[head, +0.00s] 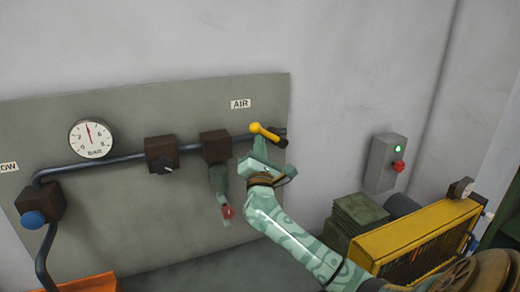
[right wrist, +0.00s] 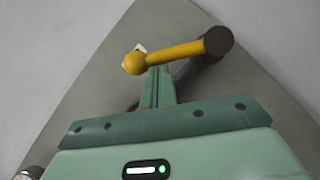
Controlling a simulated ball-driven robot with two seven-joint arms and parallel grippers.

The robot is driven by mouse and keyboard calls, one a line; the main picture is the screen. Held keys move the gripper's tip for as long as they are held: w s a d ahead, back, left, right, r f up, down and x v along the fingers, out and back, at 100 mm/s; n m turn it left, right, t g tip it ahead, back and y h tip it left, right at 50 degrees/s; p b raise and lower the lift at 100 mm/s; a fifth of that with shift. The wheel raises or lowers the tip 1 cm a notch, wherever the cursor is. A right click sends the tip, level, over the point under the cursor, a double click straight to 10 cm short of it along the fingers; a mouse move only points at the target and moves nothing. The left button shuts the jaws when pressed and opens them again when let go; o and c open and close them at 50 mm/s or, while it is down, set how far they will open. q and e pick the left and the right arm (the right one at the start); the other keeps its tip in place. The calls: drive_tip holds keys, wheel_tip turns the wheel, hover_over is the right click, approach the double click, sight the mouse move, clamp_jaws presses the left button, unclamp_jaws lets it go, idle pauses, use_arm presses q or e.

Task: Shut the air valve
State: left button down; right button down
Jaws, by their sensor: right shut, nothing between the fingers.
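The air valve's yellow lever (head: 266,132) has a ball at its left end and a dark pivot (head: 281,142) at its right. It sits at the right end of the pipe, below the AIR label (head: 241,104), and lies roughly along the pipe, sloping slightly. My right gripper (head: 260,146) is shut and empty just below the lever's ball end. In the right wrist view the lever (right wrist: 176,52) crosses above the shut fingertips (right wrist: 158,72); whether they touch it I cannot tell. My left gripper is not in view.
Left along the panel (head: 110,232) are a dark block with a red-tipped fitting (head: 228,212), a block with a black knob (head: 161,154), a gauge (head: 91,139) and a blue knob (head: 33,219). At right are a switch box (head: 383,160) and a yellow grilled unit (head: 415,235).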

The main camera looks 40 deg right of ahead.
sight(266, 132)
drive_tip(key=m+g, duration=0.1)
drive_tip(key=r+m, duration=0.1)
drive_tip(key=r+m+g, duration=0.1)
drive_tip(key=m, duration=0.1)
drive_tip(key=shift+s+d+r+g+h+p, duration=0.1)
drive_tip(key=shift+d+g+h+p, duration=0.2)
drive_tip(key=shift+h+p, duration=0.1)
drive_tip(key=m+g, duration=0.1)
drive_tip(key=d+r+m+g, duration=0.1)
drive_tip(key=m, duration=0.1)
drive_tip(key=shift+s+r, duration=0.2)
drive_tip(key=shift+r, duration=0.05)
drive_tip(key=shift+s+d+r+m+g+y, duration=0.15)
drive_tip(key=shift+d+r+m+g+y, duration=0.25)
drive_tip(key=shift+m, duration=0.55)
drive_tip(key=shift+s+d+r+m+g+y, duration=0.2)
drive_tip(key=shift+d+r+m+g, duration=0.25)
drive_tip(key=shift+m, duration=0.45)
drive_tip(key=shift+s+d+r+m+g+y, duration=0.1)
drive_tip(key=shift+d+r+m+g+y, duration=0.2)
drive_tip(key=shift+d+m, duration=0.5)
drive_tip(key=shift+a+f, duration=0.1)
drive_tip(key=shift+a, duration=0.1)
